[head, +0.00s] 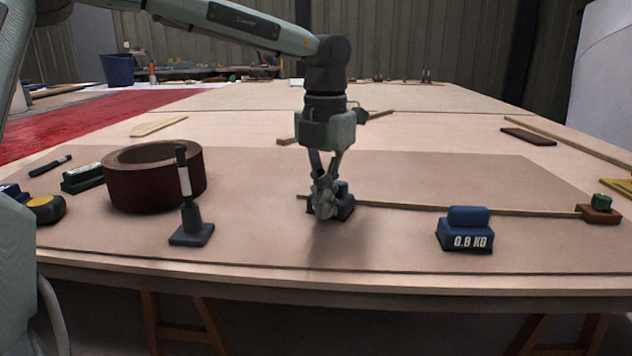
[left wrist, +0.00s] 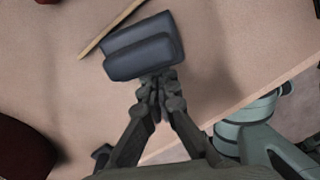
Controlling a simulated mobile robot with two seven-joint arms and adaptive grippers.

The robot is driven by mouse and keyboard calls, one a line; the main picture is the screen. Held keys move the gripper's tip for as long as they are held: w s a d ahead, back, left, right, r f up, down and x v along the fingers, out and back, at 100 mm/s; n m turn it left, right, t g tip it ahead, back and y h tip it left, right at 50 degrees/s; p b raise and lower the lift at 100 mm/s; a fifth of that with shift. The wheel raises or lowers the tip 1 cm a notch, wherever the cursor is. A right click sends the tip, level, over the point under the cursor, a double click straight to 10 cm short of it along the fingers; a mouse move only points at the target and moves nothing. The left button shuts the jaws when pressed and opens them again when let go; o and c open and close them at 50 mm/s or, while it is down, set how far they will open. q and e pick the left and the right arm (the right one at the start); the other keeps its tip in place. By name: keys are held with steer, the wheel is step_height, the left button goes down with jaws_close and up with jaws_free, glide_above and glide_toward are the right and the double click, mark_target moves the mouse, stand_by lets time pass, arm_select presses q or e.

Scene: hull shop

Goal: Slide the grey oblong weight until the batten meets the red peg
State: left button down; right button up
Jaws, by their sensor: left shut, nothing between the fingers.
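The grey oblong weight (head: 345,204) is partly hidden behind my left gripper (head: 324,205); it shows whole in the left wrist view (left wrist: 145,47). My left gripper is shut and empty, fingertips down at the weight's near long side; I cannot tell whether they touch it. The thin wooden batten (head: 430,207) runs from just left of the weight to a red-brown block (head: 597,215) with a green knob at the right. The batten also shows beside the weight in the left wrist view (left wrist: 107,33). I cannot make out a red peg for certain. My right gripper is out of view.
A blue weight marked 0.8 KG (head: 466,232) stands in front of the batten. A dark red tape roll (head: 150,187) and a black-and-white post on a grey base (head: 190,235) stand to the left. The board between post and blue weight is mostly clear.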

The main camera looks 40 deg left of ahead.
arm_select(q)
steer(key=shift+w+a+p, duration=0.25)
steer(key=shift+w+a, duration=0.15)
steer(key=shift+w, duration=0.3)
steer(key=shift+w+a+p, duration=0.25)
steer(key=shift+w+a, duration=0.2)
steer(key=shift+w, duration=0.25)
steer(key=shift+w+a+p, duration=0.25)
steer(key=shift+w+a, duration=0.15)
steer(key=shift+w, duration=0.3)
steer(key=shift+s, duration=0.1)
steer(key=shift+s+d, duration=0.15)
steer(key=shift+s+d+r+b, duration=0.25)
steer(key=shift+s+d, duration=0.1)
steer(key=shift+s, duration=0.2)
steer(key=shift+s+d+r+b, duration=0.2)
steer(key=shift+s+d+r, duration=0.1)
steer(key=shift+s, duration=0.25)
step_height(320, 180, up, 8)
steer(key=p, duration=0.5)
steer(key=shift+f, duration=0.1)
